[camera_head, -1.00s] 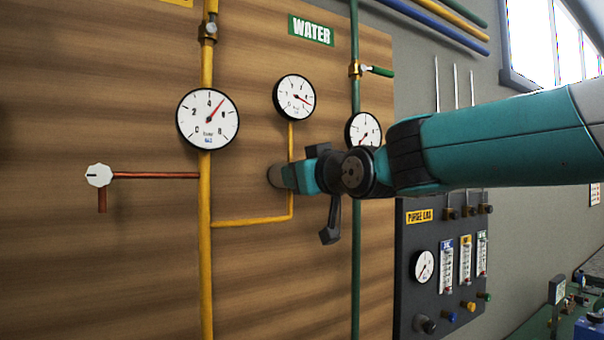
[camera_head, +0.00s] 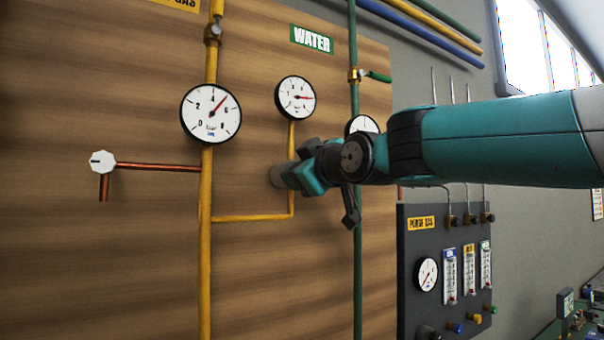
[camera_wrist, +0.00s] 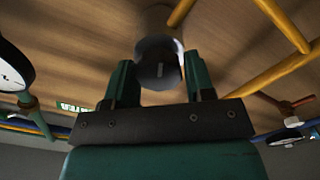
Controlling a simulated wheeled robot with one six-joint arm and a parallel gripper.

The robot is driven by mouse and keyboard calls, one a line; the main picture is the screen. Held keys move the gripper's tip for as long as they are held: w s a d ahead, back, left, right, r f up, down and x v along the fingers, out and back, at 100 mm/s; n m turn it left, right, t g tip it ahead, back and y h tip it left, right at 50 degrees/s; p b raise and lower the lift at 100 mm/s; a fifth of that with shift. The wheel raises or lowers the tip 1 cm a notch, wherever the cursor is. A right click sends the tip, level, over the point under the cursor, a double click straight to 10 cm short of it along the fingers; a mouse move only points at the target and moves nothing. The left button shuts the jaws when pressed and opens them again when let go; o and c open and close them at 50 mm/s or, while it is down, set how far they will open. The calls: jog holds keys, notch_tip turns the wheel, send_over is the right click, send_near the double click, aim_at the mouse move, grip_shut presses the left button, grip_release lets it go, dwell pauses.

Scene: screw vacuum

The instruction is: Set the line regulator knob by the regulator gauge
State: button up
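The regulator knob (camera_wrist: 158,72) is a dark grey cylinder with a pale mark on its face, on a grey body against the wooden board. In the wrist view my gripper (camera_wrist: 160,82) has its green fingers on both sides of the knob, apparently touching it. In the head view my gripper (camera_head: 283,176) reaches the board, and my wrist hides the knob's face. The round white gauge (camera_head: 296,97) above it, on the yellow branch pipe, appears to be the regulator gauge. Its red needle points right, nearly level; its numbers are too small to read.
A larger gauge (camera_head: 211,114) sits on the yellow main pipe (camera_head: 206,250); its needle points up and right. A white knob (camera_head: 102,161) on a copper pipe is at left. My wrist partly covers a gauge (camera_head: 361,124) near the green pipe (camera_head: 357,270). A dark panel (camera_head: 415,255) stands at right.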

jog(key=shift+o, duration=1.3)
jog(key=b+v, duration=0.8)
jog(key=v, duration=0.9)
jog(key=shift+d, duration=0.2)
jog(key=shift+s, duration=0.15)
